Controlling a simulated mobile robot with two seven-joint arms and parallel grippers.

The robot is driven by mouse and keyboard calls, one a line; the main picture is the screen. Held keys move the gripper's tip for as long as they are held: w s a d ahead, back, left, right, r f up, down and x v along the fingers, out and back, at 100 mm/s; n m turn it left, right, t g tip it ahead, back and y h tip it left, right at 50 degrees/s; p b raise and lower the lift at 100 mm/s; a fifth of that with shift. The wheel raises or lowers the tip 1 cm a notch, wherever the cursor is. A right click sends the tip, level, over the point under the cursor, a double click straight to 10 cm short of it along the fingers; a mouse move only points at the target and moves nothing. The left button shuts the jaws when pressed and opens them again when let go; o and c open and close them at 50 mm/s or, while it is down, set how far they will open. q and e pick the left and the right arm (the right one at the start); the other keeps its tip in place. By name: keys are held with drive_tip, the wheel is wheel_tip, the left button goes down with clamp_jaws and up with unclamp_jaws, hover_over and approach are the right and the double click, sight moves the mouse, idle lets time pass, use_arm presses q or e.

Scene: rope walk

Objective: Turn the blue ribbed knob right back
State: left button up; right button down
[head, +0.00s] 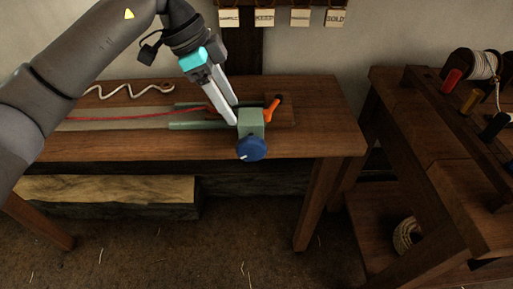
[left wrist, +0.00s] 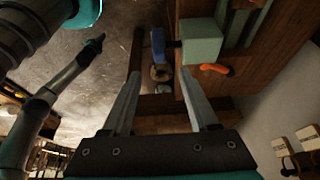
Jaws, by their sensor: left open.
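The blue ribbed knob (head: 251,149) sits on the front of a pale green block (head: 250,122) at the bench's front edge. A short pale mark shows on its face. In the left wrist view the knob (left wrist: 158,42) lies beyond the fingertips, left of the green block (left wrist: 203,42). My left gripper (head: 234,114) is open and empty, coming from above and behind; its fingertips overlap the block's upper left in the head view. I cannot tell whether they touch it. In the left wrist view its fingers (left wrist: 160,75) stand wide apart. No right gripper can be made out.
An orange lever (head: 272,108) sticks out right of the block. A red rope (head: 140,116) runs left along the wooden bench (head: 310,120). A white wavy cord (head: 128,92) lies behind it. Another bench with spools (head: 470,88) stands at right. The floor in front is clear.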

sight(257, 148)
use_arm(q)
drive_tip(key=b+x, duration=0.3)
drive_tip(key=x, duration=0.8)
drive_tip(key=shift+s+d+f, duration=0.1)
drive_tip(key=shift+d+f, duration=0.05)
drive_tip(key=shift+f, duration=0.05)
drive_tip(key=shift+b+x, duration=0.65)
drive_tip(key=shift+x, duration=0.6)
use_arm(e)
drive_tip(key=w+a+r, duration=0.5)
drive_tip(key=w, duration=0.1)
drive_tip(key=shift+r, duration=0.15)
drive_tip(key=shift+w, duration=0.1)
use_arm(q)
clamp_jaws()
